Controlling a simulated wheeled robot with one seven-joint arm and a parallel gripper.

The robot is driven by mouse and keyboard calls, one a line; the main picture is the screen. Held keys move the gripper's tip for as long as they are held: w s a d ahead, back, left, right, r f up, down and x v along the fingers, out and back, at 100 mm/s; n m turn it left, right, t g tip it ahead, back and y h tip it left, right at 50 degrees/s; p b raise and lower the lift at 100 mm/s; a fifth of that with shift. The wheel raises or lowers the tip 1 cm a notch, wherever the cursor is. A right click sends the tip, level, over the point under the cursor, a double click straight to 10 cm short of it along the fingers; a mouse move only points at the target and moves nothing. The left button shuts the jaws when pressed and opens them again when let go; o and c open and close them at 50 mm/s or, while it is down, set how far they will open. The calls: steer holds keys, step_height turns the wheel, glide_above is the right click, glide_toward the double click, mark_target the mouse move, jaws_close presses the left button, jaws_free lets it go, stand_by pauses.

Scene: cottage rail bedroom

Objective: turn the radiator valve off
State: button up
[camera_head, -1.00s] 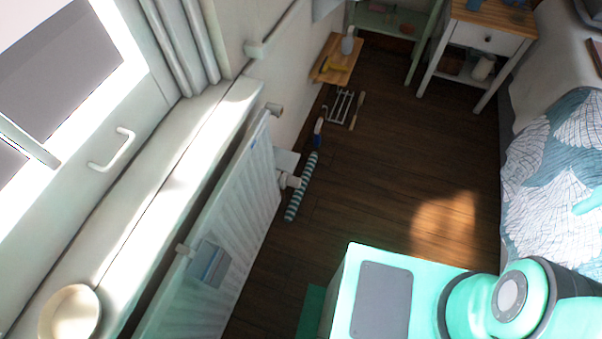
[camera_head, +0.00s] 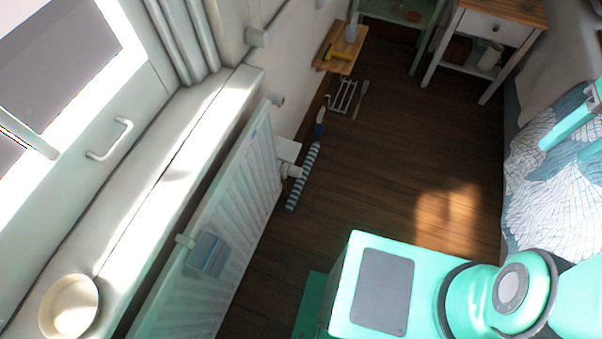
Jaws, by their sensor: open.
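The white panel radiator (camera_head: 222,225) stands along the wall under the window sill at left. A white valve knob (camera_head: 292,171) sticks out at its far end, low down, close to a small white box-like piece (camera_head: 288,150). Which way the knob is turned cannot be made out. My gripper (camera_head: 564,149) shows only partly at the right edge, over the bed. Its teal fingers are apart with nothing seen between them, far to the right of the valve.
A striped roll (camera_head: 303,178) lies on the floor beside the valve. A white rack (camera_head: 344,96) and a wooden wall shelf (camera_head: 341,47) are beyond it. A bowl (camera_head: 69,306) sits on the sill.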

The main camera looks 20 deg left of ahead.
steer(key=w+a+f+n+y, duration=0.1)
steer(key=w+a+f+n, duration=0.3)
steer(key=w+f, duration=0.35)
steer(key=w+a+f+n+y, duration=0.1)
steer(key=w+a+f+n, duration=0.2)
steer(key=w+a+f, duration=0.45)
steer(key=w+a+f+n+y, duration=0.25)
steer(key=w+a+f, duration=0.2)
steer(key=f, duration=0.35)
steer(key=w+a+f+n+y, duration=0.1)
steer(key=w+a+f+n, duration=0.3)
steer(key=a+f, duration=0.25)
steer(key=n+t+y, duration=0.1)
steer(key=n+y, duration=0.4)
steer(key=y, duration=0.3)
glide_toward(302, 173)
steer(key=shift+m+h, duration=0.25)
steer(key=x, duration=1)
steer(key=shift+a+r, duration=0.15)
steer(key=shift+a, duration=0.25)
